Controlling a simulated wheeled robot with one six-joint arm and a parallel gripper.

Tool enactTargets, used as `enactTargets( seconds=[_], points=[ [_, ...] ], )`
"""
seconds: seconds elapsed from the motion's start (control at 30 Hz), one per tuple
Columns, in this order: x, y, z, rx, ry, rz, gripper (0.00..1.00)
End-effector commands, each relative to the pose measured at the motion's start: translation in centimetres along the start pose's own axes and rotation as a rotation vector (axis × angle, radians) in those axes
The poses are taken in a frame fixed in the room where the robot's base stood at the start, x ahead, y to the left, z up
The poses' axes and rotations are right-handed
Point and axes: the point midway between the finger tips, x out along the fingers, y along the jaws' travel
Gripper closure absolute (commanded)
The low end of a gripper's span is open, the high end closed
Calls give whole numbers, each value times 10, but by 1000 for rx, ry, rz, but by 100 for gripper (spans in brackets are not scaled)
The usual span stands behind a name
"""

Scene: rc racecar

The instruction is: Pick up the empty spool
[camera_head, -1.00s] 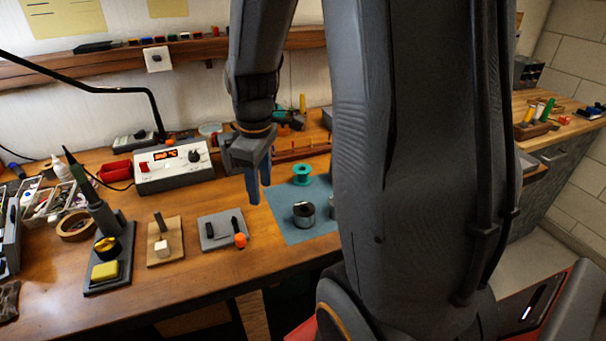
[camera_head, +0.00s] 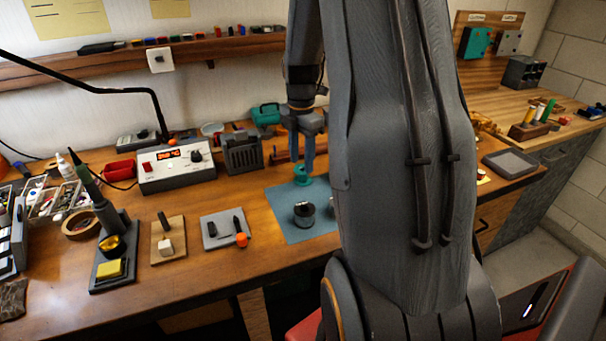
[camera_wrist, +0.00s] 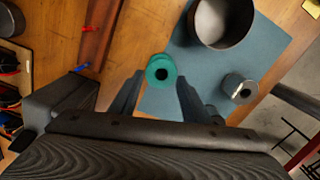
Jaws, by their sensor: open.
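The empty spool is teal (camera_head: 302,175) and stands upright on the blue mat (camera_head: 290,232). In the wrist view the spool (camera_wrist: 161,71) shows from above with a dark centre hole, near the mat's edge. My gripper (camera_head: 306,168) points down over the spool in the head view. In the wrist view my gripper (camera_wrist: 158,85) is open, its fingers on either side of the line to the spool. I cannot tell whether the fingertips reach down to its height. Nothing is held.
A dark spool with silvery winding (camera_head: 304,214) stands on the mat in front of the teal one. A grey cup (camera_wrist: 222,22) and a silver spool-like piece (camera_wrist: 238,88) show in the wrist view. A soldering station (camera_head: 176,168) is to the left.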

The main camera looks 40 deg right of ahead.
Motion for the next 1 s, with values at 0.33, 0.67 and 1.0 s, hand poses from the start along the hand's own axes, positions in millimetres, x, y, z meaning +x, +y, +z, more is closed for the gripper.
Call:
enactTargets(
  seconds=[0.33,0.67,1.0],
  points=[
    [40,-3,0,1,2,-3,57],
    [49,-2,1,1,0,0,57],
    [49,-2,1,1,0,0,85]
  ],
)
